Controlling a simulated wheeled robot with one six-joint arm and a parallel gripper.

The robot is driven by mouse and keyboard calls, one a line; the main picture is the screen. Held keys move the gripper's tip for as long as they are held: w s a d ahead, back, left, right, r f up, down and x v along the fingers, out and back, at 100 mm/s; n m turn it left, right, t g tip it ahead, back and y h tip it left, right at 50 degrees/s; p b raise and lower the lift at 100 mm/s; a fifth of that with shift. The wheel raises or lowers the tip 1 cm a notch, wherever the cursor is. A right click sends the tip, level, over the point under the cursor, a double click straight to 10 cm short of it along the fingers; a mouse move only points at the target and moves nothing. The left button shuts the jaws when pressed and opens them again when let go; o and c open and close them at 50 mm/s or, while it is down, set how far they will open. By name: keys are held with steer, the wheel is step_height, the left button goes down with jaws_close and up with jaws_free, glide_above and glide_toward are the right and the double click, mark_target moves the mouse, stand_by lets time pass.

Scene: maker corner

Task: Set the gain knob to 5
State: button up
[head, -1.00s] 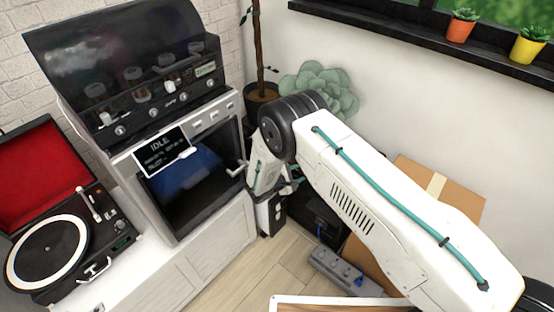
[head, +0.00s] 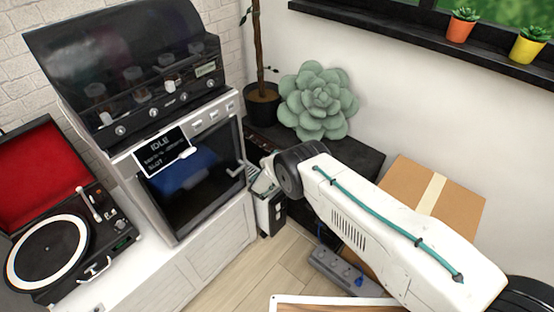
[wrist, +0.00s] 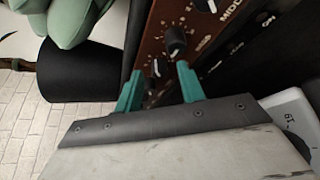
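A brown control panel (wrist: 165,25) with several dark knobs shows in the wrist view. One dark knob (wrist: 176,40) has a white pointer mark, and a smaller one (wrist: 155,67) appears between my fingertips. I cannot read which is the gain knob or what it is set to. My gripper (wrist: 158,82) has its two teal fingers apart with nothing held. The tips are close to the panel; whether they touch it I cannot tell. In the head view the black amplifier (head: 365,158) sits below the plant, its front mostly hidden by my arm.
A pale green succulent (head: 318,103) stands on the amplifier. A cardboard box (head: 455,205) lies to its right, and a power strip (head: 340,270) is on the floor. A machine with an IDLE screen (head: 163,152) and a record player (head: 50,250) are at left.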

steer(key=shift+w, duration=0.15)
jaws_close()
steer(key=shift+r+n+g+h, duration=0.1)
steer(key=shift+n+g+h, duration=0.4)
steer(key=shift+n, duration=0.6)
